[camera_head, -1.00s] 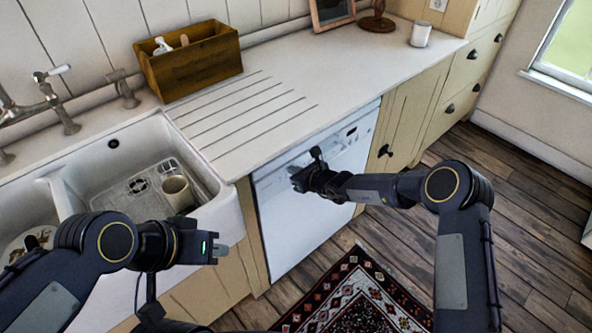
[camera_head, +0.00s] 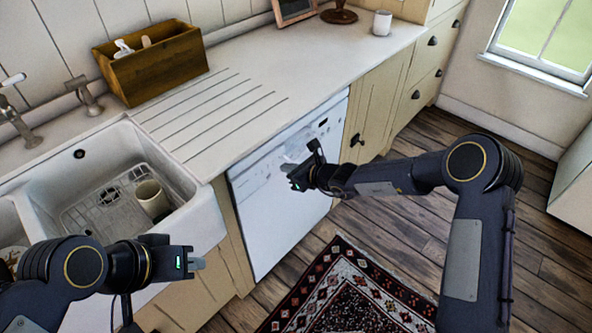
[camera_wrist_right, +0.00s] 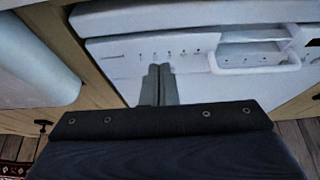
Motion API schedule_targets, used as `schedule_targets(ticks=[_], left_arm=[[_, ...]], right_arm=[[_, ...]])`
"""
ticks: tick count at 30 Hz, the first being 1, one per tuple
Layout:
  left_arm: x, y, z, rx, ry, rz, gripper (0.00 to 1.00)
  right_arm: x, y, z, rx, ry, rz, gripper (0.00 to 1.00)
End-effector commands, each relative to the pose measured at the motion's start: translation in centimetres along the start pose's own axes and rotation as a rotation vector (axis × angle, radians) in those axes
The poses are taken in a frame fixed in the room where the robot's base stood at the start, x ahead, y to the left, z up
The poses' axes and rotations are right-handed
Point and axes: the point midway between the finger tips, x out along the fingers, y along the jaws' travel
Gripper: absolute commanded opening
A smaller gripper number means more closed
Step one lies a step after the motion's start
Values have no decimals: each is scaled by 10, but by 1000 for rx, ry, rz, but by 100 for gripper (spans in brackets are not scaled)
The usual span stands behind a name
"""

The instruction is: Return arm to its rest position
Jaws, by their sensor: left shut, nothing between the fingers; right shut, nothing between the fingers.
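My right arm reaches in from the right in the head view. Its gripper (camera_head: 290,174) is shut and empty in front of the white dishwasher (camera_head: 277,222). In the right wrist view the two fingers (camera_wrist_right: 159,72) are together, pointing at the dishwasher's control panel and handle (camera_wrist_right: 255,62); I cannot tell the exact gap. My left gripper (camera_head: 196,263) is shut and empty, in front of the cupboard below the sink.
The white sink (camera_head: 205,225) at left holds a wire rack and a beige cup (camera_head: 152,198). A wooden box (camera_head: 155,70) and a white mug (camera_head: 382,23) stand on the counter. A patterned rug (camera_head: 345,300) lies on the wooden floor, which is open at right.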

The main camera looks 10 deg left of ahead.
Motion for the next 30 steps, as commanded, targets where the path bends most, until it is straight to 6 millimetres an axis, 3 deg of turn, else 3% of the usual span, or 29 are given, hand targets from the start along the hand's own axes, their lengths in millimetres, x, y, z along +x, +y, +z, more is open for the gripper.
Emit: schedule_targets(ticks=[6,14,17,20,24,27,30], left_arm=[[2,-1,1,0,1,0,0],[2,-1,1,0,1,0,0],[2,-1,1,0,1,0,0],[2,-1,1,0,1,0,0],[2,-1,1,0,1,0,0],[2,-1,1,0,1,0,0],[2,-1,1,0,1,0,0]], right_arm=[[-29,-1,10,0,1,-2,0],[-36,0,12,-4,2,-1,0],[-46,-3,22,-54,-11,-1,0],[-77,-6,47,-207,-44,-1,0],[-149,0,87,-563,-87,11,0],[-205,15,102,-835,-89,33,0],[-258,36,102,-1092,-63,65,0]])
